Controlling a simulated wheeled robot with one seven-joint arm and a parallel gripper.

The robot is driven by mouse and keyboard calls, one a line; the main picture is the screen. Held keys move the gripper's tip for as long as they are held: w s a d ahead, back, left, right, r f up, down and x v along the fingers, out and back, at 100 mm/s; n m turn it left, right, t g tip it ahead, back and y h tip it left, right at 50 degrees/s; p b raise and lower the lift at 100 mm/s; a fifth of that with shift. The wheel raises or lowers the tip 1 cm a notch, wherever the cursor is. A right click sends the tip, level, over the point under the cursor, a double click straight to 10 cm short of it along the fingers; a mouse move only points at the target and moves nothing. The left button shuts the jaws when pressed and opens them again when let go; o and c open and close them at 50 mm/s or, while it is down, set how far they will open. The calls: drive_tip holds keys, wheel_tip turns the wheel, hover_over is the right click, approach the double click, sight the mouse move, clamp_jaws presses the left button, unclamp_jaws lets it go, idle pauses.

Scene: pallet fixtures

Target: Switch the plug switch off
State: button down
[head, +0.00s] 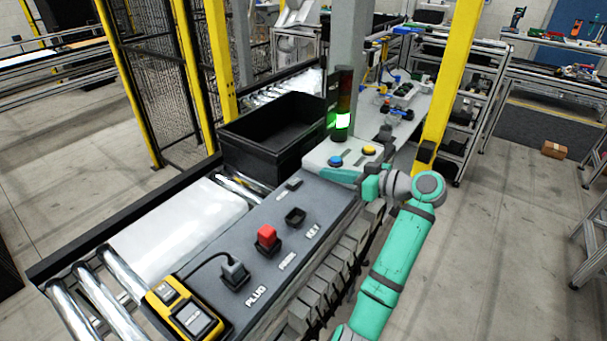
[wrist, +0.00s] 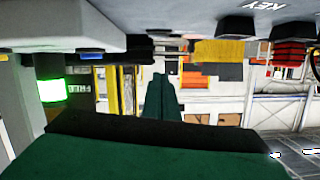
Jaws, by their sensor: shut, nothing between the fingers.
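The plug (head: 235,275), a dark grey block with a cable, sits on the grey panel (head: 262,217) above the word PLUG in the head view. Its cable runs to a yellow handheld device (head: 187,311). Whether it is on or off I cannot tell. My gripper (head: 371,184) is at the far end of the panel, beside the light box with coloured buttons, well away from the plug. In the wrist view its dark green fingers (wrist: 163,100) are together with nothing between them.
A red button (head: 267,237) marked PRESS and a dark KEY socket (head: 295,216) lie along the panel. The box (head: 340,157) carries blue and yellow buttons, with a green-lit stack light (head: 342,118) behind. A black crate (head: 262,151) stands on the rollers.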

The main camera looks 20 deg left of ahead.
drive_tip(key=shift+w, duration=0.1)
hover_over(301, 190)
wheel_tip(301, 190, down, 2)
drive_tip(key=shift+w+d+f, duration=0.1)
drive_tip(key=shift+f, duration=0.05)
wheel_tip(301, 190, down, 3)
drive_tip(key=shift+f, duration=0.1)
drive_tip(key=shift+s+f, duration=0.2)
drive_tip(key=shift+f, duration=0.25)
